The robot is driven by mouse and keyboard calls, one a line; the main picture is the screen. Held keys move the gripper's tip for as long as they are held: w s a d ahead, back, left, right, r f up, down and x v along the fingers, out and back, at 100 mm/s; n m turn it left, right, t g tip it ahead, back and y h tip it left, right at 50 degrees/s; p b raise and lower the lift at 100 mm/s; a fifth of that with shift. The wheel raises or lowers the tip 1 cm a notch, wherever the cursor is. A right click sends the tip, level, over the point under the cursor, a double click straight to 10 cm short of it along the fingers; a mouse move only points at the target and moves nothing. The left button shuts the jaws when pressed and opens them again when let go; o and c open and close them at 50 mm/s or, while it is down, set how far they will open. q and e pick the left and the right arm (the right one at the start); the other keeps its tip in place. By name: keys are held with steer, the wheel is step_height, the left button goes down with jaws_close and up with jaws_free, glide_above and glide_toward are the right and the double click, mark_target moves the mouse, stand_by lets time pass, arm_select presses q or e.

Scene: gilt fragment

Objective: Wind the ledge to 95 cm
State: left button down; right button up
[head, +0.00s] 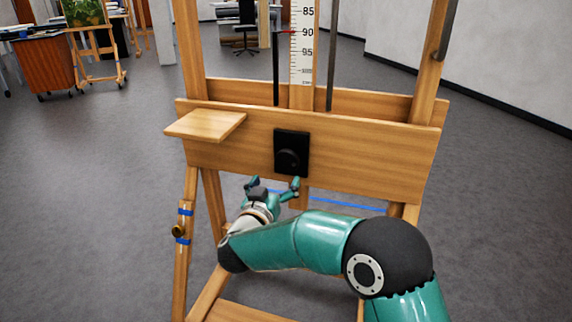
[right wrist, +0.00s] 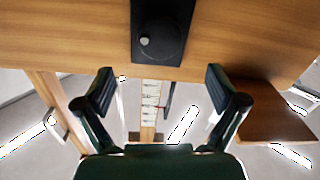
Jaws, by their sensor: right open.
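A large wooden easel carries a wide ledge board (head: 370,160) across its front. A black plate with a round black knob (head: 290,158) sits on the board's middle; the knob also shows in the right wrist view (right wrist: 160,42), with a small grey peg on it. A white scale (head: 302,45) rises behind the board, and a red pointer (head: 286,32) stands at about 90. My right gripper (head: 274,185) is open and empty, just below and left of the knob, apart from it. In the right wrist view, its fingers (right wrist: 160,78) are spread wide below the knob. My left gripper is out of view.
A small wooden shelf (head: 208,124) juts from the board's left end. Blue tape (head: 335,201) shows behind the lower frame, and a brass-coloured knob (head: 178,231) sits on the left leg. Grey floor (head: 90,190) is clear around the easel. Another easel stands far back left.

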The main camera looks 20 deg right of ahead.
mark_target(286, 162)
steer(key=x, duration=1)
steer(key=shift+b, duration=0.3)
steer(key=c, duration=1.1)
steer(key=shift+a, duration=0.2)
steer(key=shift+c, duration=0.3)
steer(key=shift+d, duration=0.1)
steer(key=shift+m, duration=0.3)
